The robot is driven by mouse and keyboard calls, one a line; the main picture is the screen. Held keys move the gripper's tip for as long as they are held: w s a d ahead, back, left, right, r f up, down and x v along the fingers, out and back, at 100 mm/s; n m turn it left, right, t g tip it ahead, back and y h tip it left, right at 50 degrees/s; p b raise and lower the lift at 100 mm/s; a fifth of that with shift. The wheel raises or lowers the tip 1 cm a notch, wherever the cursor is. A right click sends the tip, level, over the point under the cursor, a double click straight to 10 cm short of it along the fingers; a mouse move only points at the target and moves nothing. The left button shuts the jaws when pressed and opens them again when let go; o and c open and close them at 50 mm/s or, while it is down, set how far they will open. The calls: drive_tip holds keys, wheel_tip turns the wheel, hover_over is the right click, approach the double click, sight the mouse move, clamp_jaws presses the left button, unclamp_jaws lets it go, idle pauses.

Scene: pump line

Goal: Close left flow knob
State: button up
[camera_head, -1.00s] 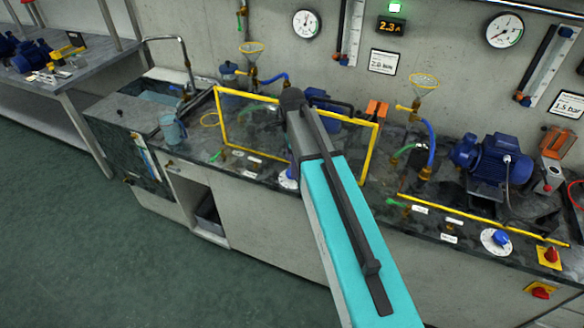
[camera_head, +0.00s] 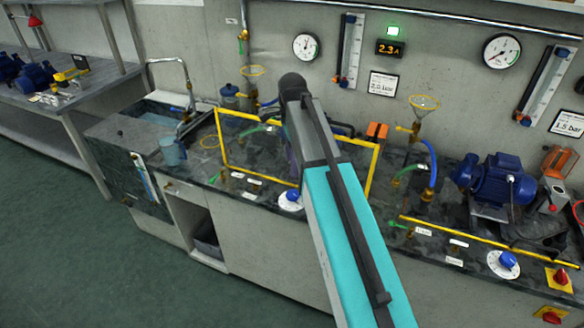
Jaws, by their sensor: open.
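The left flow knob (camera_head: 293,194) is a small blue knob on a round white dial, at the bench's front edge in the middle of the head view. It shows just left of my turquoise arm link, which covers the area right beside it. The knob's exact angle is too small to read. My arm rises from the lower right to a dark joint above the bench. My gripper is not visible; the arm hides whatever lies behind it. A second blue knob (camera_head: 508,260) on a white dial sits further right.
A yellow frame (camera_head: 221,140) surrounds the left pump area, partly behind my arm. A blue pump (camera_head: 494,180) and red switch (camera_head: 561,277) stand right. A jug (camera_head: 173,151) stands near the sink at left. Open floor (camera_head: 70,240) lies front left.

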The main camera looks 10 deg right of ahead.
sight(293, 194)
drive_tip(key=shift+r, duration=0.3)
drive_tip(key=shift+n, duration=0.3)
drive_tip(key=n, duration=1.7)
drive_tip(key=shift+s+f+n, duration=0.1)
drive_tip(key=shift+s+n, duration=0.15)
drive_tip(key=shift+n, duration=0.05)
drive_tip(key=shift+f, duration=0.1)
drive_tip(key=shift+d+f+p, duration=0.1)
drive_tip(key=shift+f+p, duration=1.45)
drive_tip(key=shift+f, duration=5.25)
